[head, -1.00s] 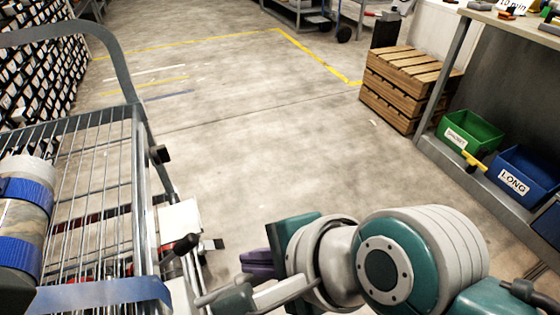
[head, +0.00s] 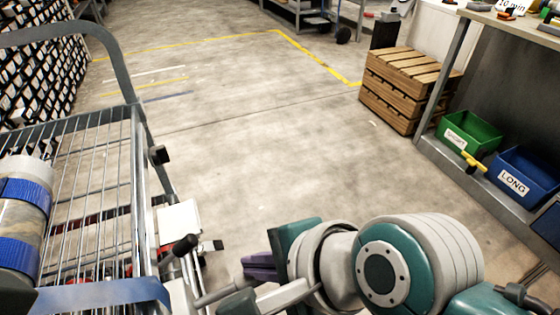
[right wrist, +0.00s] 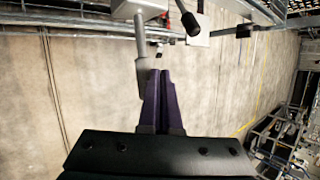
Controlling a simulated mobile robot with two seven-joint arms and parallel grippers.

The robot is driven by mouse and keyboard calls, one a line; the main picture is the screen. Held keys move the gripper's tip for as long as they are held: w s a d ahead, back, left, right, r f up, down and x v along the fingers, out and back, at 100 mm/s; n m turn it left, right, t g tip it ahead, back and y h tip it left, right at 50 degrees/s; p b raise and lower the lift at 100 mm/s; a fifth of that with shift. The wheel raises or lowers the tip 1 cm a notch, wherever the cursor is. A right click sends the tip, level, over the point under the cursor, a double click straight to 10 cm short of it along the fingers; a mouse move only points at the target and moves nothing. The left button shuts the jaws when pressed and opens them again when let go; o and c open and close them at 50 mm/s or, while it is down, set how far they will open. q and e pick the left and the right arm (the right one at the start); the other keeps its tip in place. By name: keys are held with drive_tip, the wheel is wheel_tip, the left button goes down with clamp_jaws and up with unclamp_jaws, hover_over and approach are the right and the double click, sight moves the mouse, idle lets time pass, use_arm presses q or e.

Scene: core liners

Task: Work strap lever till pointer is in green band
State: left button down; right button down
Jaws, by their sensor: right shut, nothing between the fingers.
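A core liner (head: 25,215) with blue straps lies on the wire-topped cart at the left. A dark-knobbed lever (head: 185,246) sticks out by the cart's near side, beside a white plate (head: 180,222). The lever knob (right wrist: 193,38) and the plate (right wrist: 203,28) also show in the right wrist view. My right gripper (head: 258,266), with purple fingers, is shut and empty to the right of the lever, apart from it. Its fingertips (right wrist: 160,75) lie beside a grey rod (right wrist: 141,55); contact cannot be told. No pointer or green band can be made out. My left gripper is out of view.
The wire cart (head: 95,190) with its tall grey handle stands at the left. A green bin (head: 473,133) and a blue bin (head: 522,178) sit on a bench shelf at the right, near wooden crates (head: 405,88). The floor between is clear.

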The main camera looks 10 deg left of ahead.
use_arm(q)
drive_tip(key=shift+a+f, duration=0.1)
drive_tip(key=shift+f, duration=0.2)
use_arm(e)
drive_tip(key=shift+d+f, duration=0.1)
drive_tip(key=shift+f, duration=0.35)
use_arm(q)
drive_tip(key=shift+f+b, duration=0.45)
drive_tip(key=shift+b, duration=0.3)
use_arm(e)
drive_tip(key=shift+w+d+f, duration=0.1)
drive_tip(key=shift+w+f, duration=0.05)
drive_tip(key=shift+f, duration=0.5)
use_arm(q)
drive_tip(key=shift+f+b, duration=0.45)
use_arm(e)
drive_tip(key=shift+d+f, duration=0.1)
drive_tip(key=shift+f, duration=0.5)
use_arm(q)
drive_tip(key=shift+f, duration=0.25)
use_arm(e)
drive_tip(key=shift+w+d+f, duration=0.1)
drive_tip(key=shift+f, duration=0.25)
use_arm(q)
drive_tip(key=shift+b, duration=0.45)
use_arm(e)
drive_tip(key=shift+f, duration=0.35)
drive_tip(key=shift+r, duration=0.1)
